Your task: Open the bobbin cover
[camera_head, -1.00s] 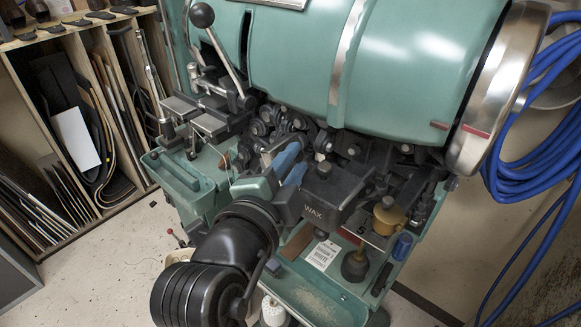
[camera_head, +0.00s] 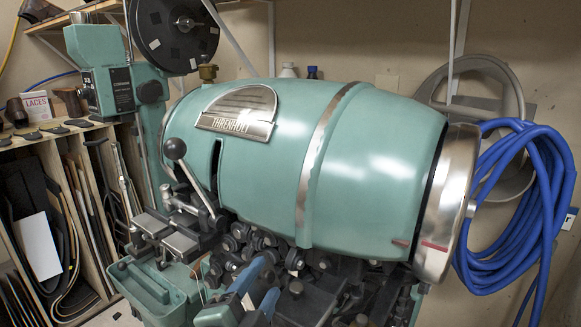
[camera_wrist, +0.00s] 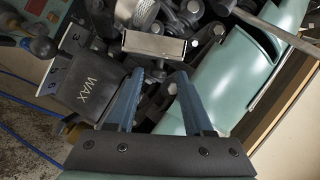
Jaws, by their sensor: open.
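My gripper (camera_head: 264,278) shows at the bottom of the head view, in front of the machine's lower mechanism, with its two blue fingers apart. In the wrist view my gripper (camera_wrist: 160,74) is open with nothing between the fingers. A small box-shaped metal piece (camera_wrist: 155,46) with a pale flat face lies just beyond the fingertips, apart from them as far as I can tell. It may be the bobbin cover, but I cannot tell for sure. The green sole stitcher (camera_head: 370,160) fills the middle of the head view.
A curved green part (camera_wrist: 225,80) is close on the right. In the head view, a lever with a black knob (camera_head: 175,148) and a green tray (camera_head: 150,290) stand left of my gripper.

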